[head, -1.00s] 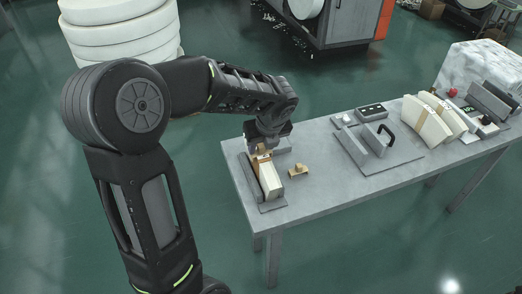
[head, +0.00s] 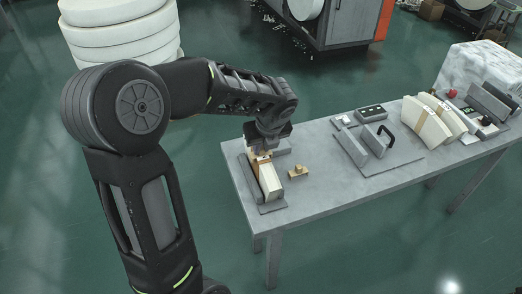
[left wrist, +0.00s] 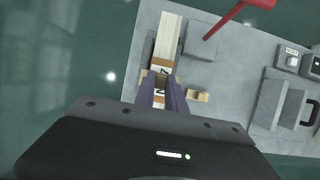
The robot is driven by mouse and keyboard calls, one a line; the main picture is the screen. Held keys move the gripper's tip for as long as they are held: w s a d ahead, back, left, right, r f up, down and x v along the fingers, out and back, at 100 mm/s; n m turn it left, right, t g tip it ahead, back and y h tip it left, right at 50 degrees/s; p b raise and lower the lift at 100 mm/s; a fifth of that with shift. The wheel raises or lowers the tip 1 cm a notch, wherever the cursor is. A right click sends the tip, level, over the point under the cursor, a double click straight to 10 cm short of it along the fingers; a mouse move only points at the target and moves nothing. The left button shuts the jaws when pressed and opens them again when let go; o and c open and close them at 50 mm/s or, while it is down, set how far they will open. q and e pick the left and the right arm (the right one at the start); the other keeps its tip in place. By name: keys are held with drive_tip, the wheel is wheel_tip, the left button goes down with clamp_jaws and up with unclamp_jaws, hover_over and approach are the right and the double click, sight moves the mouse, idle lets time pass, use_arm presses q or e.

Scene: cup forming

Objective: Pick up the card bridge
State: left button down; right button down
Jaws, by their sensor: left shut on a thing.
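A tan card bridge (head: 262,160) with dark marks lies across the long cream stack (head: 269,180) in a grey tray on the near left of the table. My left gripper (head: 264,148) points down over the far part of the stack, shut on the card bridge. In the left wrist view the fingers (left wrist: 160,95) close at the bridge (left wrist: 161,70), and part of it is hidden between them. I cannot tell whether the bridge is clear of the stack. My right gripper is in neither view.
A small wooden block (head: 298,171) lies just right of the tray. Further right are a grey fixture with a black handle (head: 385,133), a control box (head: 371,112) and banded cream fans (head: 428,118). In the left wrist view a red bar (left wrist: 228,18) lies above the table.

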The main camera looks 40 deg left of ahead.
sight(262, 148)
use_arm(q)
wheel_tip(262, 148, up, 10)
idle(0.6)
drive_tip(key=shift+f, duration=0.1)
idle(0.3)
